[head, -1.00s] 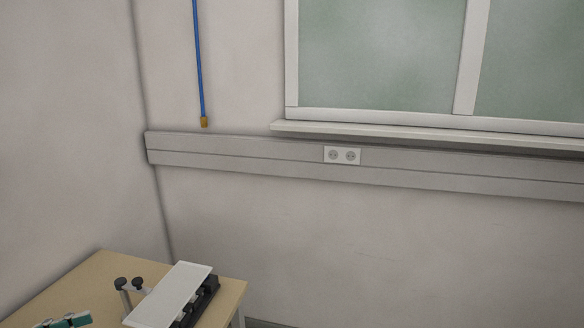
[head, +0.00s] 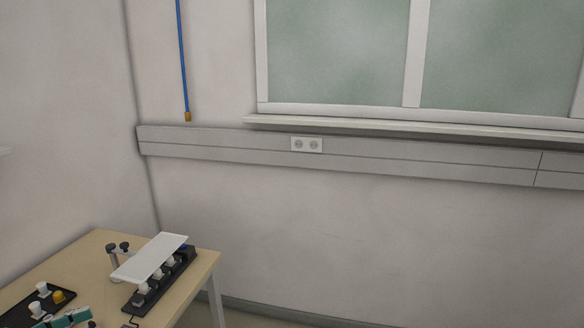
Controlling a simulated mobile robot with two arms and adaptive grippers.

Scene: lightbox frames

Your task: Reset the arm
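Neither of my grippers nor my arms can be made out in the head view. The view shows a wall corner with a wooden table (head: 190,296) at the lower left. On the table a white flat panel (head: 150,256) sits over a black holder (head: 160,283) with several white pieces in it. Two dark knobs on posts (head: 118,247) stand beside the panel.
A black tray (head: 22,312) with white and yellow pieces lies at the table's left, with green-and-white items (head: 68,318) near it. A grey wall duct (head: 400,164) carries a socket (head: 307,145). A blue hose (head: 183,60) hangs above. The floor right of the table looks clear.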

